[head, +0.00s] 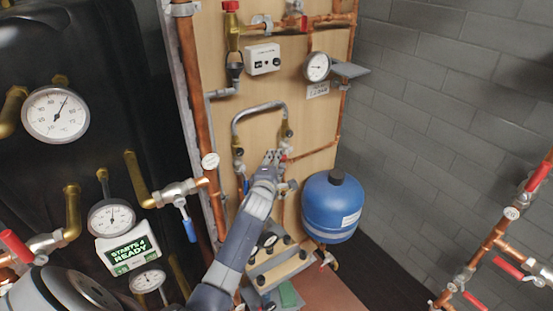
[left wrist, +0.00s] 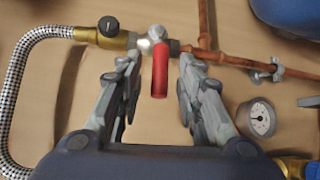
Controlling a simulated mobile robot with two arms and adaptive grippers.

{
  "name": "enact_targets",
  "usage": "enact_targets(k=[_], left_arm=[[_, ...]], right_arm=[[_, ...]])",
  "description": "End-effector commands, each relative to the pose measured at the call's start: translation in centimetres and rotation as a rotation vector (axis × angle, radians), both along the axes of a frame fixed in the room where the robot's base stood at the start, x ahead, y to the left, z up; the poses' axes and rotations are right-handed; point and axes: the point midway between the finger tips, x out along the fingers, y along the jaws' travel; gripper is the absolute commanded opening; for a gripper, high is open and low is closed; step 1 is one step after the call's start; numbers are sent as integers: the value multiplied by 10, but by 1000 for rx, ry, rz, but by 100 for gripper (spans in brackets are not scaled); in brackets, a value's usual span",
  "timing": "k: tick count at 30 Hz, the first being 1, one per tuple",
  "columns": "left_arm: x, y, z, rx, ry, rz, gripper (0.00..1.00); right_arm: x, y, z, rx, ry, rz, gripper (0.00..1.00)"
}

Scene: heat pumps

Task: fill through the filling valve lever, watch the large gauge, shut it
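The filling valve's red lever (left wrist: 160,72) hangs straight down in the left wrist view from a silver valve body (left wrist: 155,38). My left gripper (left wrist: 158,88) is open, with one finger on each side of the lever and a gap on both sides. In the head view my left gripper (head: 273,157) is at the pipework below the grey hose loop (head: 258,108), and it largely hides the lever. A round white gauge (head: 317,67) is at the board's upper right, above a label reading about 1.2 BAR. My right gripper is not in view.
A blue vessel (head: 332,206) stands close right of my left gripper. A braided hose (left wrist: 28,75) curves on the left of the wrist view, and a small gauge (left wrist: 258,118) is right of the fingers. More gauges, including a big one (head: 55,114), are on the dark unit at left.

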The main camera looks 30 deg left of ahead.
Motion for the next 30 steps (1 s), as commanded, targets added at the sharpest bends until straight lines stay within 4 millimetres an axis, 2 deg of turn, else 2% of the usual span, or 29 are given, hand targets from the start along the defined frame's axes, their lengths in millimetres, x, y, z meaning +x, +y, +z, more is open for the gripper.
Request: enact_targets(k=[6,14,18,19,26,30], left_arm=[[10,4,-1,1,-1,-1,34],[10,4,-1,1,-1,-1,34],[10,4,-1,1,0,-1,4],[10,4,-1,1,-1,-1,0],[10,4,-2,-1,-1,-1,0],[10,4,-6,-8,-17,1,0]], right_arm=[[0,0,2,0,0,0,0],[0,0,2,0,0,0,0],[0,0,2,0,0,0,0],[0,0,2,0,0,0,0],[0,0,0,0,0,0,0],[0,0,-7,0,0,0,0]])
